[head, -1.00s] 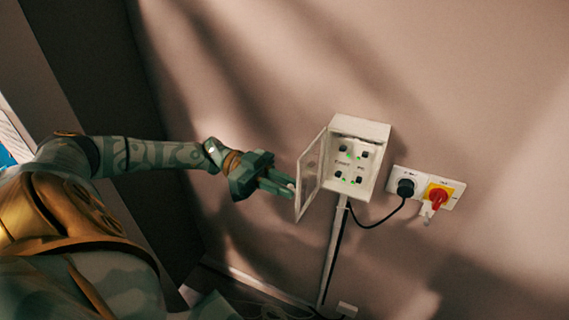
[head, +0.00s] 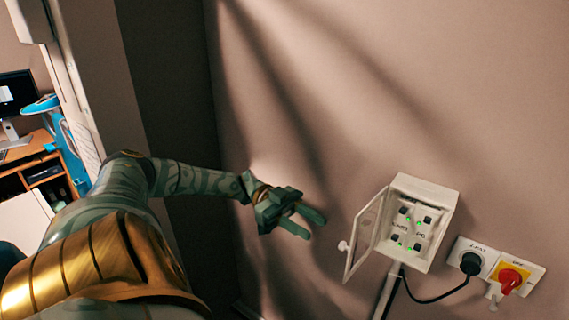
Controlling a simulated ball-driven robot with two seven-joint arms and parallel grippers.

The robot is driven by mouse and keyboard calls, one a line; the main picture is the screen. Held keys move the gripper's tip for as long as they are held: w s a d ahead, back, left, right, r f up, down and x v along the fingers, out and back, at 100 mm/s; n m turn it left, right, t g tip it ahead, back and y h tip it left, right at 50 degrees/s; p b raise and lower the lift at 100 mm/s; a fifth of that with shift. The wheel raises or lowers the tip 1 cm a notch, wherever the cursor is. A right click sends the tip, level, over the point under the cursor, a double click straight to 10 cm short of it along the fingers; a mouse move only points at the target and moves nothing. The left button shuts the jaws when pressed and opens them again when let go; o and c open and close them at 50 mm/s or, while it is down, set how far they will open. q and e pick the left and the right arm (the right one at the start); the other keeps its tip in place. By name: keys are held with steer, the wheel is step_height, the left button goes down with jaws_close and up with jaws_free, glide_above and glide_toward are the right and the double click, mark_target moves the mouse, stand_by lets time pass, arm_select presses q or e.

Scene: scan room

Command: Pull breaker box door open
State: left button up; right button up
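The white breaker box (head: 432,190) is fixed to the wall at the right of the head view. Its clear-paned door (head: 366,233) stands swung open to the left, with a small white knob (head: 343,246) on its free edge. Black switches and green lights show inside the box. My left gripper (head: 309,226) is to the left of the door, apart from it. Its two fingers are spread, with nothing between them. My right gripper is out of the picture.
To the right of the box are a socket with a black plug (head: 471,263) and a red and yellow rotary switch (head: 510,279). A black cable hangs below the box. A wooden desk (head: 38,150) with a monitor (head: 17,92) stands at far left. The wall left of the door is bare.

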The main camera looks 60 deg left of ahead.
arm_select(q)
steer(key=b+v, duration=0.3)
steer(key=v, duration=0.6)
